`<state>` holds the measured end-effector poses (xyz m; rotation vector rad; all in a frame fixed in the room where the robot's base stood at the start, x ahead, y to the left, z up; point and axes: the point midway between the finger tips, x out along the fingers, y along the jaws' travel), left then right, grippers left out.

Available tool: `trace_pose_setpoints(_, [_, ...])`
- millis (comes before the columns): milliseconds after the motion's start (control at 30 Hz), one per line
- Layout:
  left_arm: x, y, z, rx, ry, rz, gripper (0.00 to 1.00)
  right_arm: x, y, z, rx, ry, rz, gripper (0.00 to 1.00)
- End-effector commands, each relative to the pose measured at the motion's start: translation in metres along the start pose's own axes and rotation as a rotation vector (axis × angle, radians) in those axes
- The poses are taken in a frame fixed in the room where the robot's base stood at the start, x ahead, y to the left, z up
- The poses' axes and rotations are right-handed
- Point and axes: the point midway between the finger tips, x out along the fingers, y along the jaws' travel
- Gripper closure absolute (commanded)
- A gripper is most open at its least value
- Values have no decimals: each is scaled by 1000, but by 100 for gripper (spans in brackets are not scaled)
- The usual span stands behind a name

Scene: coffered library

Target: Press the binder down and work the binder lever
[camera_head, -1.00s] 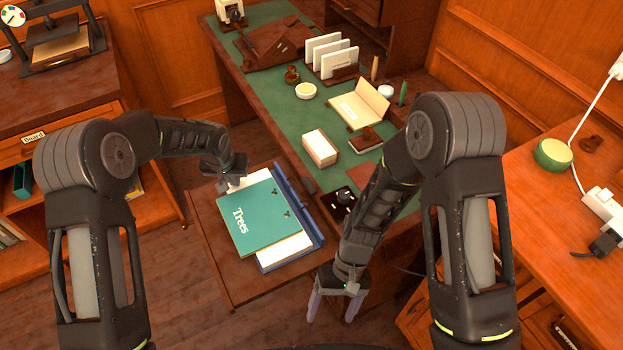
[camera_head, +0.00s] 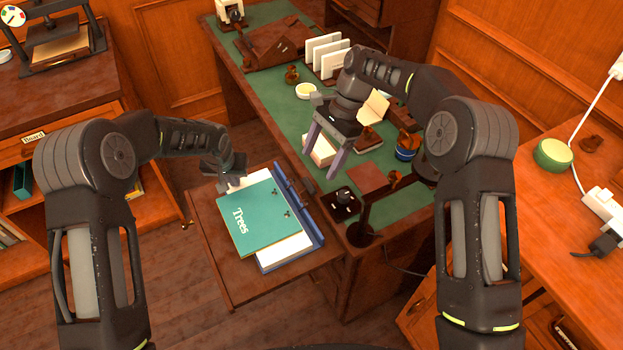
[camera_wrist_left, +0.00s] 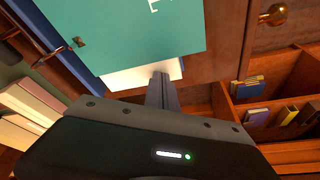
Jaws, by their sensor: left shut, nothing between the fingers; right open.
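The binder (camera_head: 253,222) has a teal cover marked "Trees" and lies on a pull-out wooden board, over white pages and a blue back cover (camera_head: 301,211). Small metal fittings show along its right side. It also shows in the left wrist view (camera_wrist_left: 120,35). My left gripper (camera_head: 230,183) is shut and empty at the binder's upper left edge. In the left wrist view its closed fingers (camera_wrist_left: 162,90) reach the white pages; contact is unclear. My right gripper (camera_head: 323,152) is open over the green desk top, right of and above the binder, fingers pointing down near a white block.
The green-topped desk (camera_head: 262,92) holds a card rack (camera_head: 326,57), a blue-banded pot (camera_head: 406,147) and a black switch box (camera_head: 343,202). A lamp-like post (camera_head: 362,225) stands at its near edge. Bare board (camera_head: 210,215) shows left of the binder.

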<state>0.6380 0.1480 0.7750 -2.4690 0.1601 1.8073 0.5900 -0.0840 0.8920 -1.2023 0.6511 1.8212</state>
Motion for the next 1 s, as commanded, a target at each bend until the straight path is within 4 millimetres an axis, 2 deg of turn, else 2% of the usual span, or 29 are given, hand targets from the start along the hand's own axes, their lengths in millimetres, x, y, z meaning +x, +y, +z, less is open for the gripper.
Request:
trace_pose_setpoints(33, [7, -2, 10, -1, -21, -3, 100, -10, -4, -8, 49, 11, -16, 24])
trace_pose_setpoints(200, [7, -2, 10, -1, -21, -3, 100, -28, -9, -17, 139, 26, -35, 24])
trace_pose_setpoints(567, [7, -2, 10, -1, -22, -3, 100, -28, -10, -17, 144, 27, -36, 24])
trace_pose_setpoints(767, [7, -2, 10, -1, -22, -3, 100, -14, -10, -17, 144, 26, -34, 24])
trace_pose_setpoints(1000, [7, -2, 10, -1, -22, -3, 100, 28, -10, -18, 144, 25, -32, 24])
